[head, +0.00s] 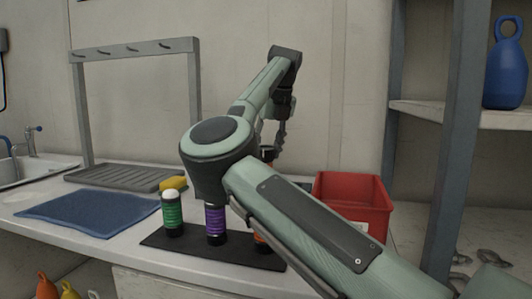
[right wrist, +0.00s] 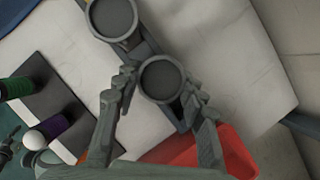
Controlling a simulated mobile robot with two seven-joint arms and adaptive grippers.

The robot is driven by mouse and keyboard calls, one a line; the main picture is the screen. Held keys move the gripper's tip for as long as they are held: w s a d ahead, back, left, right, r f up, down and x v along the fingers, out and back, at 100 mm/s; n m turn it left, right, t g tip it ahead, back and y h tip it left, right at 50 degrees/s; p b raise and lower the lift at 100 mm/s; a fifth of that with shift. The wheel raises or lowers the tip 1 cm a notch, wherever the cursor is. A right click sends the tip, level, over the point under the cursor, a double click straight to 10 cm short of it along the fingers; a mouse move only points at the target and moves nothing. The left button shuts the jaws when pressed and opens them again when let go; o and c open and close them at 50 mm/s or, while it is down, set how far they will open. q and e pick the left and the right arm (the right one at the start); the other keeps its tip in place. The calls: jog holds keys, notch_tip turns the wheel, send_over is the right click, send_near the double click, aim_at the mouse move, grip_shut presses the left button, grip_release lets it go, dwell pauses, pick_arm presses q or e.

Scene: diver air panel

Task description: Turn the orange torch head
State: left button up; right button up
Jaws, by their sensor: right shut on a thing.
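The orange torch (head: 262,243) stands on a dark mat (head: 188,253) in the head view, mostly hidden by my right arm. A bit of orange (right wrist: 83,158) also shows at the lower left of the right wrist view. My right gripper (right wrist: 160,92) is shut on a dark, round-topped piece (right wrist: 162,80), one finger on each side. I cannot tell whether it is a torch head. A purple torch (head: 215,222) and a green torch with a white top (head: 171,212) stand left of the orange one. My left gripper is not in view.
A second dark round top (right wrist: 112,18) stands beside the held one. A red bin (head: 350,196) stands right of the mat. A blue cloth (head: 75,208), yellow sponge (head: 174,184) and grey rack (head: 125,178) lie to the left. A shelf with a blue bottle (head: 506,68) is at right.

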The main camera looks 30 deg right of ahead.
jog(key=o, duration=1.2)
jog(key=shift+c, duration=0.2)
jog(key=shift+r, duration=0.1)
jog(key=v, duration=1.1)
jog(key=shift+r, duration=0.4)
